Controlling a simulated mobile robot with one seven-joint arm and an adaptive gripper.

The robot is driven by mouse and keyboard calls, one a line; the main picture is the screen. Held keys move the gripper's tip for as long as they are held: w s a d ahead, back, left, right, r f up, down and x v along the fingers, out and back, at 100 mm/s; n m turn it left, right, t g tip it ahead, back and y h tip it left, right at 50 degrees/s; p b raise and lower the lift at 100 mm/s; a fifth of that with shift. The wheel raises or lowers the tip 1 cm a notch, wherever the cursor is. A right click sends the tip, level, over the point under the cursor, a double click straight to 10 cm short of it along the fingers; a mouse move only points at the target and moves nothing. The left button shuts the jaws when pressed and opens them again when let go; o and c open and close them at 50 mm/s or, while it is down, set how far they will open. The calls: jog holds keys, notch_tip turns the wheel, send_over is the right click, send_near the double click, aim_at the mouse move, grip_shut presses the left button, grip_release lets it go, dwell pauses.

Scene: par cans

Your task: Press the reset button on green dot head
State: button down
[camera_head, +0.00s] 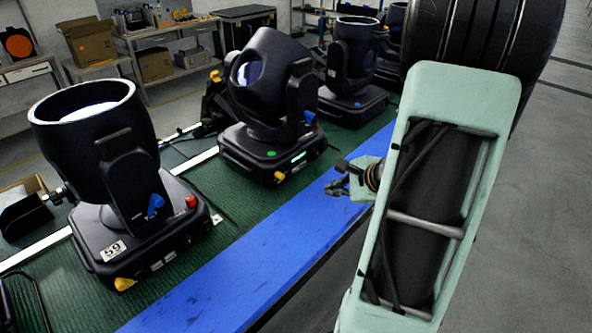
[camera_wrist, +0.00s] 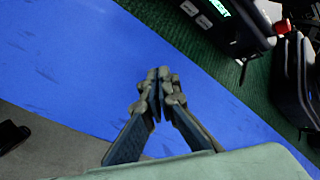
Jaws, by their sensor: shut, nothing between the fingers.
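The green dot head (camera_head: 268,90) is a black moving-head light on the green bench mat, with a green dot (camera_head: 271,153) on its base. Its front face carries a small lit display (camera_head: 298,156). I cannot make out its reset button in the head view. The wrist view shows a black base with a lit display (camera_wrist: 220,8) at the top and a red button (camera_wrist: 282,27) to its right; I cannot tell which base the button belongs to. My gripper (camera_head: 334,187) (camera_wrist: 158,76) is shut and empty over the blue strip, apart from the base.
Another head (camera_head: 97,128), labelled 59, stands at the left with a red button (camera_head: 191,201) on its base. A further head (camera_head: 352,60) stands behind. The blue strip (camera_head: 222,287) along the bench's front edge is clear.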

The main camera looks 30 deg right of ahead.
aim_at(296, 170)
jog(key=w, duration=0.2)
jog(key=w+a, duration=0.1)
jog(key=w, duration=0.1)
jog(key=w+a, duration=0.1)
jog(key=w, duration=0.1)
jog(key=shift+w+a+f+p, duration=0.1)
jog(key=shift+w+a+p, duration=0.05)
jog(key=shift+w+p, duration=0.25)
jog(key=shift+w+a, duration=0.3)
jog(key=shift+w, duration=0.45)
dwell(0.6)
jog(key=shift+w+a+b, duration=0.1)
jog(key=shift+w+b, duration=0.3)
jog(key=shift+w+a, duration=0.15)
jog(key=shift+w, duration=0.2)
dwell(0.5)
dwell(0.3)
jog(key=shift+s+d+b, duration=0.25)
jog(key=shift+s+b, duration=0.25)
jog(key=shift+s, duration=0.25)
